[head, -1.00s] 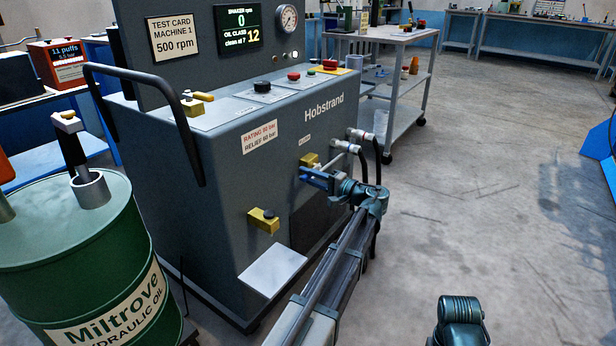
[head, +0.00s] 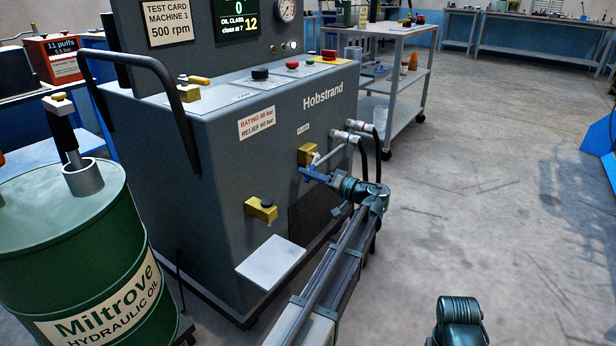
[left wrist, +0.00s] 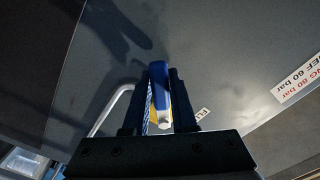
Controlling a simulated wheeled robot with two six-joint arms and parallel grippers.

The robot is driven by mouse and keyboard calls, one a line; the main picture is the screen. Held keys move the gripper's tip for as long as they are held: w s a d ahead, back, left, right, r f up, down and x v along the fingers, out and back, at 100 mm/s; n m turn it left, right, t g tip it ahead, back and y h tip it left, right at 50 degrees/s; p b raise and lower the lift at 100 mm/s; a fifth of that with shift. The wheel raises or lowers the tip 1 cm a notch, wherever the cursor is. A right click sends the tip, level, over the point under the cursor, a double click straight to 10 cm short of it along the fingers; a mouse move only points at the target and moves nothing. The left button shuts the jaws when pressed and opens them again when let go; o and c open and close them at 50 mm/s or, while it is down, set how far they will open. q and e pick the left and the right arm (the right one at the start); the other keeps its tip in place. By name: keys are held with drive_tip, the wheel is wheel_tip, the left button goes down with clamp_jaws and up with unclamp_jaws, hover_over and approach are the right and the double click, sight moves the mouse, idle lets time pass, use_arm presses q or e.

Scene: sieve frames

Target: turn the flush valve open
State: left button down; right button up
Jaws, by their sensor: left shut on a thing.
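The flush valve (head: 307,154) is a yellow block on the front face of the grey machine, under a small label. Its blue lever (head: 316,176) shows at the valve's lower side. My left gripper (head: 322,180) reaches in from below and is shut on the lever. In the left wrist view the blue lever (left wrist: 160,80) lies between the two dark fingers (left wrist: 158,105), with a bit of yellow behind it. The valve body is mostly hidden there. Of my right arm only a dark teal part shows at the bottom of the head view; its gripper is out of view.
Hose fittings (head: 350,132) with black hoses stick out right of the valve. A second yellow valve (head: 261,208) sits lower left, above a pale plate (head: 271,262). A green oil drum (head: 75,250) stands left. The floor to the right is clear.

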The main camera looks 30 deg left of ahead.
use_arm(q)
drive_tip(key=shift+w+d+f+n+b, duration=0.1)
drive_tip(key=shift+w+f+n+b, duration=0.25)
drive_tip(key=shift+w+n, duration=0.85)
drive_tip(key=shift+w+d+f+n+b, duration=0.1)
drive_tip(key=shift+w+f+n+b, duration=0.2)
drive_tip(key=shift+n, duration=1.7)
drive_tip(key=shift+w+d+f+n+b, duration=0.1)
drive_tip(key=shift+w+f+n+b, duration=0.2)
drive_tip(key=shift+w+n, duration=0.9)
drive_tip(key=shift+s+n, duration=0.35)
drive_tip(key=shift+n, duration=0.15)
drive_tip(key=c, duration=0.7)
unclamp_jaws()
drive_tip(key=d, duration=0.9)
drive_tip(key=s+d, duration=0.1)
drive_tip(key=d, duration=0.3)
drive_tip(key=shift+d+f, duration=0.1)
drive_tip(key=shift+d, duration=0.2)
